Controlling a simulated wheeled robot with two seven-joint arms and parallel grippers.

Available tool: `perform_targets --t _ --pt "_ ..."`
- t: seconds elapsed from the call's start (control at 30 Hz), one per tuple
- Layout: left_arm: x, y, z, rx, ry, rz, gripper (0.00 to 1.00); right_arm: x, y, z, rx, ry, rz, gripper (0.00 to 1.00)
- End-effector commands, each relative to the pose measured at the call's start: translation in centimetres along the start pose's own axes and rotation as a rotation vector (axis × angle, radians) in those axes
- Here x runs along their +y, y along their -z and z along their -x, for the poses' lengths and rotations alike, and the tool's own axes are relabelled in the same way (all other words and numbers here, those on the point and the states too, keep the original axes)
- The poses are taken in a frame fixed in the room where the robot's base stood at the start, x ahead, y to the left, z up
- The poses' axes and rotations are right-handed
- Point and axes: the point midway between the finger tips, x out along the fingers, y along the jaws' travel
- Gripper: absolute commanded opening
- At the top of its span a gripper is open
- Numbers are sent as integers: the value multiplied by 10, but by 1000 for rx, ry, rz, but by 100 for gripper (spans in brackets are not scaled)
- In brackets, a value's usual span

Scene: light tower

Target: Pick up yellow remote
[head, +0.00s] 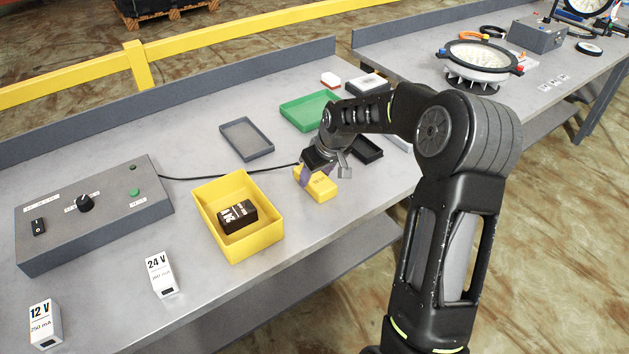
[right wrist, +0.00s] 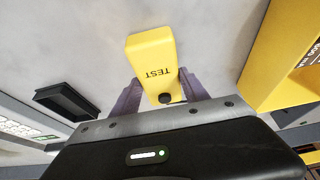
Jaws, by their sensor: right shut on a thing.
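The yellow remote (head: 322,187) is at the right gripper, to the right of the yellow bin on the bench. In the right wrist view the yellow remote (right wrist: 152,62) shows the word TEST and a dark round button, and it sits between the two purple-grey fingers. My right gripper (head: 316,176) is shut on it; it also shows in the right wrist view (right wrist: 158,92). Whether the remote touches the bench top I cannot tell. My left gripper is not in view.
A yellow bin (head: 205,215) holding a dark block (head: 237,216) stands left of the gripper. A grey tray (head: 262,151), green tray (head: 300,117) and black tray (head: 372,152) lie behind. A control box (head: 90,215) and white 24 V block (head: 161,274) are left.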

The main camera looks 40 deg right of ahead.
Motion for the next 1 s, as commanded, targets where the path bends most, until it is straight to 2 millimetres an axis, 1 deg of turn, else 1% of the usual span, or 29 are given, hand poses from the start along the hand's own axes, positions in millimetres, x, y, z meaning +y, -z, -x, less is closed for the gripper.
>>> perform_targets --t 0.03,0.4,0.63,0.73,0.87,1.0 --pt "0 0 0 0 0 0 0 0 0 0 0 0 0 32" --pt "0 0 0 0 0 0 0 0 1 0 1 0 0 2" --pt "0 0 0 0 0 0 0 0 1 1 2 -1 0 2" --pt "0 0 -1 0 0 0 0 0 4 6 3 -1 0 2" --pt "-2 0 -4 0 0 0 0 0 10 21 5 -2 0 2" --pt "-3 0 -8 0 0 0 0 0 20 46 7 -2 1 2"
